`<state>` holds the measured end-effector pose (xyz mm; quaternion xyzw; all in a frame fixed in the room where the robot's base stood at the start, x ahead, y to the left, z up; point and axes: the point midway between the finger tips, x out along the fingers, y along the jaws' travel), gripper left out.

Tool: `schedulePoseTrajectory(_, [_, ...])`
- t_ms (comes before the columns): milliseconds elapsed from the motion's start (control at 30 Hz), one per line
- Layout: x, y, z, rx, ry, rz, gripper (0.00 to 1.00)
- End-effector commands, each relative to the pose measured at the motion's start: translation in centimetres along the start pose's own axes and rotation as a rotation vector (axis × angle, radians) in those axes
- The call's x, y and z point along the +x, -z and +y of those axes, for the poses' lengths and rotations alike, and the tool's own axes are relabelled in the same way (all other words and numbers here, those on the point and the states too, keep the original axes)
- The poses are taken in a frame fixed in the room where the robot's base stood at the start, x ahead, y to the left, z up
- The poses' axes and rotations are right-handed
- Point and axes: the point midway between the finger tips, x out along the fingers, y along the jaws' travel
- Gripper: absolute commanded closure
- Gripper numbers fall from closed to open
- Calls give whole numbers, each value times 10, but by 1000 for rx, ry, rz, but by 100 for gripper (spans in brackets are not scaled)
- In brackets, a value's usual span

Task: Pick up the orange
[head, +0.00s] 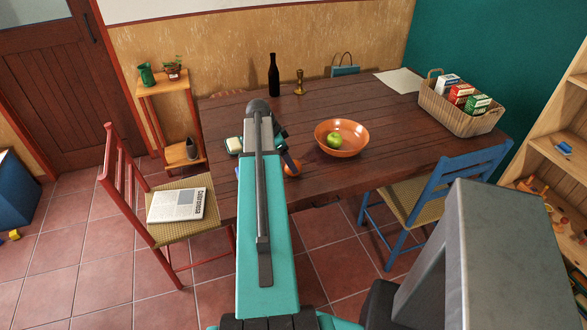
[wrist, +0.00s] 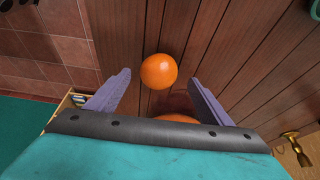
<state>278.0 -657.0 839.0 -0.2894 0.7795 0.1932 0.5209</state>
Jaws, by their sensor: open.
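The orange (head: 292,168) lies on the dark wooden table near its front edge, partly hidden behind my gripper in the head view. In the wrist view the orange (wrist: 159,71) shows whole, centred between the fingertips. My gripper (wrist: 160,78) is open, with one purple finger to each side of the orange. No contact between the fingers and the fruit is visible. In the head view one finger of my gripper (head: 288,158) shows close to the orange, and the arm hides much of the rest.
An orange-brown bowl (head: 359,146) with a green apple (head: 334,140) stands right of the orange. A bottle (head: 274,75), a brass object (head: 299,83) and a basket of boxes (head: 457,117) stand farther back. A blue chair (head: 446,180) and red chair (head: 109,180) flank the table.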

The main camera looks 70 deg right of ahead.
Motion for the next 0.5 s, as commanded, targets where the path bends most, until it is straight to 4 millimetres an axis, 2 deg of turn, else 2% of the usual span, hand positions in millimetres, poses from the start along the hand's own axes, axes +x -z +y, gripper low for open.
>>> schedulePoseTrajectory(267, [12, 1, 1, 0, -2, 0, 26])
schedulePoseTrajectory(500, [35, 1, 2, 0, -2, 0, 26])
